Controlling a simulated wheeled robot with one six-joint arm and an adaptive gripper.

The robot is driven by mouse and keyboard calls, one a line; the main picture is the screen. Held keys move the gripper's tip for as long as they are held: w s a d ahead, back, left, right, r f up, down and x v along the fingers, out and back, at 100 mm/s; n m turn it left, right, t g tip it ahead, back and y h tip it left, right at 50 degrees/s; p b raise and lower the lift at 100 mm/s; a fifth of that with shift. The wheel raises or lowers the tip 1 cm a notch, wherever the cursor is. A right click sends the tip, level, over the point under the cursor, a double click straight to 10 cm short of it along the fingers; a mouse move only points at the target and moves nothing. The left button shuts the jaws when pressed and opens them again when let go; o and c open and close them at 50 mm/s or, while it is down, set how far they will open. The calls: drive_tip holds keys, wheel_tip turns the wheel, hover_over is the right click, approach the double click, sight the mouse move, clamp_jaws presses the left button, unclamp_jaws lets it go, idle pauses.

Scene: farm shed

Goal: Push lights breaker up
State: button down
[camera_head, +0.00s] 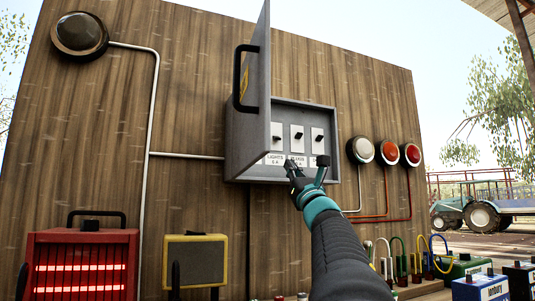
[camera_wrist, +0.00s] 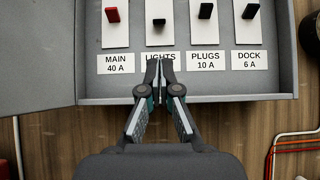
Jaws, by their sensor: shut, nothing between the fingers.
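The lights breaker (camera_wrist: 158,22) is a black toggle on a white plate, second from left in the wrist view. Its lever sits lower than its neighbours' levers. It also shows in the head view (camera_head: 277,137) inside the open grey breaker box (camera_head: 235,140). My gripper (camera_wrist: 159,68) is shut and empty. Its tips are just below the lights toggle, in front of the lower part of the LIGHTS label. In the head view my gripper (camera_head: 294,170) reaches up to the box's lower edge. Whether the tips touch the panel cannot be told.
The red main breaker (camera_wrist: 113,15) is left of lights; the plugs breaker (camera_wrist: 205,11) and dock breaker (camera_wrist: 250,11) are right. The open box door (camera_head: 250,100) stands out at left. A red heater (camera_head: 82,265) and yellow-framed box (camera_head: 195,262) are below.

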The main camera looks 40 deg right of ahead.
sight(274, 142)
idle(0.3)
drive_tip(key=p+x, duration=0.5)
drive_tip(key=x, duration=0.5)
drive_tip(key=shift+a, duration=0.15)
idle(0.3)
